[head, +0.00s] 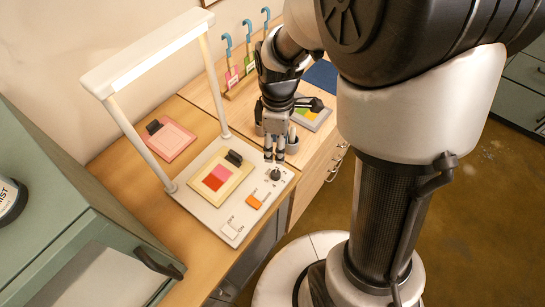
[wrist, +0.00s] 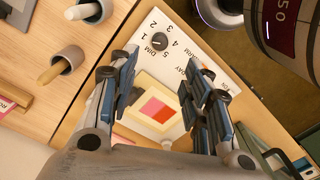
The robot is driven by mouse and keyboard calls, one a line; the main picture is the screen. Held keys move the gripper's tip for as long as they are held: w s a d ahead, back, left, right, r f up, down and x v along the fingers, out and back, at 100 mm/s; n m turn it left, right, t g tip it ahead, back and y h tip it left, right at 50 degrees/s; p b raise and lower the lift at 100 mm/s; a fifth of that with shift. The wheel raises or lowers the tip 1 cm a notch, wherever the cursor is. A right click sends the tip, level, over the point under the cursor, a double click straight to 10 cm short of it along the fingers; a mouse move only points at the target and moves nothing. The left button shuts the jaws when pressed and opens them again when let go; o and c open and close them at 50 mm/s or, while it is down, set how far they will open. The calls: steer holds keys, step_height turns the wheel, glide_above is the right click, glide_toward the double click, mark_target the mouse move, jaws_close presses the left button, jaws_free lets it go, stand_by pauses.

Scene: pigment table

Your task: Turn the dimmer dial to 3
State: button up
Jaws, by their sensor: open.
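The dimmer dial is a small black knob (head: 274,174) at the far right corner of a white control panel (head: 212,213). In the wrist view the knob (wrist: 158,41) sits beside the word DIM with numbers 1 to 5 around it. I cannot tell which number it points to. My gripper (head: 274,158) points down close above the knob in the head view. In the wrist view its two fingers (wrist: 160,78) are apart with nothing between them, and the knob shows beyond their tips. I see no contact with the knob.
A yellow-framed card (head: 219,180) with a black clip lies on the panel beneath a white lamp arch (head: 150,58). An orange switch (head: 254,201) and a white OFF/ON switch (head: 230,231) sit along the panel's edge. A pink clipped card (head: 168,141) lies behind. Pestle cups (wrist: 61,66) stand nearby.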

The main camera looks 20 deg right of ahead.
mark_target(276, 173)
step_height(276, 173, down, 13)
steer(key=b, duration=0.3)
steer(key=shift+s+a+r+b, duration=0.1)
steer(key=shift+s+b, duration=0.05)
steer(key=shift+b, duration=0.2)
steer(key=shift+c, duration=0.4)
jaws_close()
